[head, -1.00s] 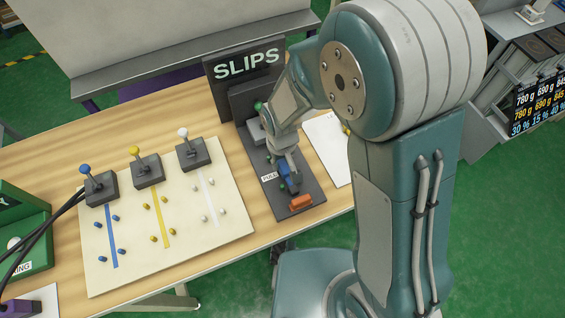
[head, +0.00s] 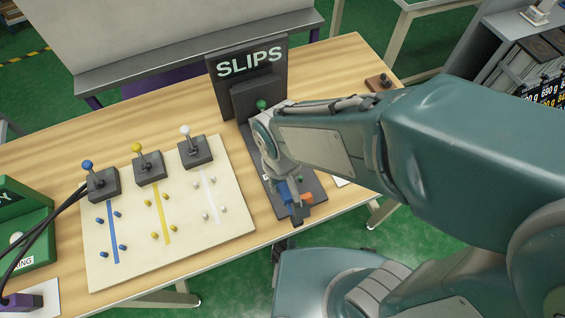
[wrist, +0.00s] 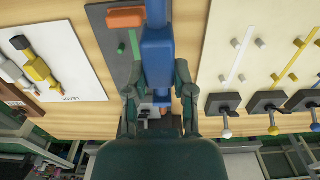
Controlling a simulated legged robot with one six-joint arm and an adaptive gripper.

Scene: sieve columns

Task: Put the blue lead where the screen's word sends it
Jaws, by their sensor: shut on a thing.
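The blue lead (wrist: 157,62) is between the two fingers of my gripper (wrist: 159,96) in the wrist view, its long body pointing away. In the head view, my gripper (head: 281,178) and the blue lead (head: 287,194) are over the front part of a dark stand. The gap between lead and stand cannot be judged. The screen (head: 248,62) at the back of the stand shows the word SLIPS. A cream board (head: 130,265) left of the stand has blue (head: 87,165), yellow (head: 135,147) and white (head: 185,130) levers, each with a same-coloured stripe and several pegs.
An orange block (head: 307,198) sits at the stand's front, beside the lead; a green knob (head: 261,104) is farther back. A white card (wrist: 40,45) holds yellow (wrist: 38,68) and white (wrist: 22,44) leads. A green box (head: 28,230) and black cables stand at the far left.

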